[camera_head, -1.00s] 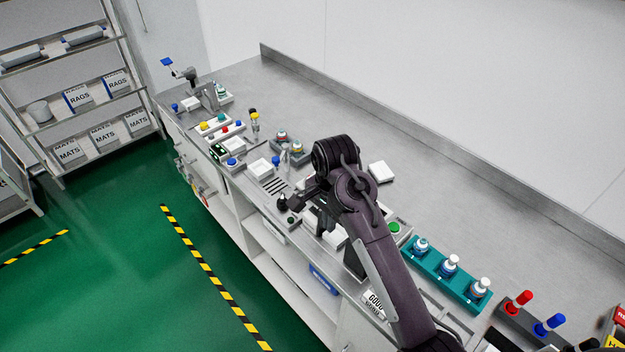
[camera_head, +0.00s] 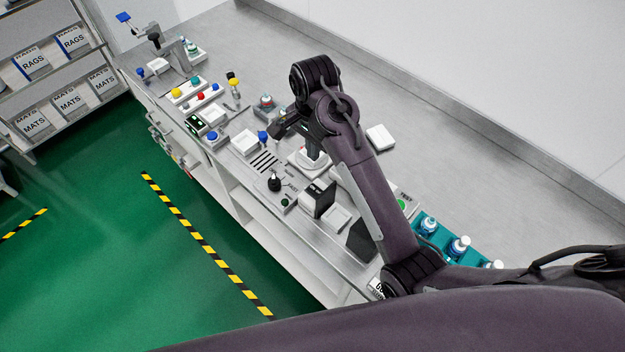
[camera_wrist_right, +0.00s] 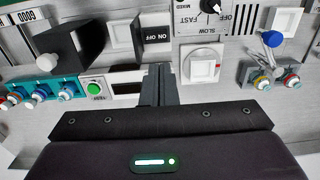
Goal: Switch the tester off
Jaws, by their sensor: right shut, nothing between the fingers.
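A unit with a green button (camera_wrist_right: 95,88) labelled TEST and a dark display window (camera_wrist_right: 127,88) is left of the fingers in the right wrist view. In the head view, a green button (camera_head: 402,205) by a TEST label is right of my forearm. Black ON and OFF labels (camera_wrist_right: 157,35) sit beside a white tray (camera_wrist_right: 122,40). A black dial knob (camera_wrist_right: 210,5) carries OFF, SLOW and FAST marks; a black knob (camera_head: 275,182) shows in the head view. My right gripper (camera_wrist_right: 158,85) is shut and empty, above the bench (camera_head: 280,138). My left gripper is out of view.
A teal rack of bottles (camera_head: 428,240) is partly behind my arm. A black-fronted box (camera_head: 318,198), a white dish (camera_head: 335,217) and a blue knob (camera_head: 263,137) crowd the bench. The back of the bench (camera_head: 440,150) is clear.

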